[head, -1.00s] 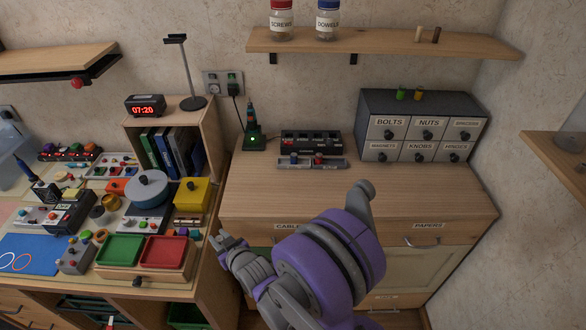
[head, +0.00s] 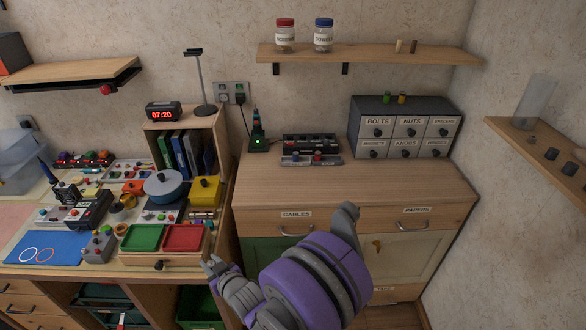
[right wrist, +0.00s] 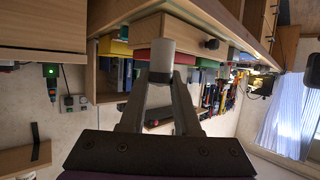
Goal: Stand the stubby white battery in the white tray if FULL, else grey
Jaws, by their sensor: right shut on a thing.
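My right gripper (head: 214,264) is low in the head view, just right of the left bench's front corner. In the right wrist view the two fingers (right wrist: 161,85) are shut on a short, pale grey-white cylinder (right wrist: 162,60), which looks like the stubby white battery. Its label and charge state cannot be read. I cannot tell which trays are the white and grey ones. My left gripper is not in view.
The left bench holds a green tray (head: 142,237), a red tray (head: 184,237), a blue pot (head: 163,188) and a yellow box (head: 206,190). The front of the cabinet top (head: 350,188) is clear. A labelled drawer unit (head: 405,127) stands at its back right.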

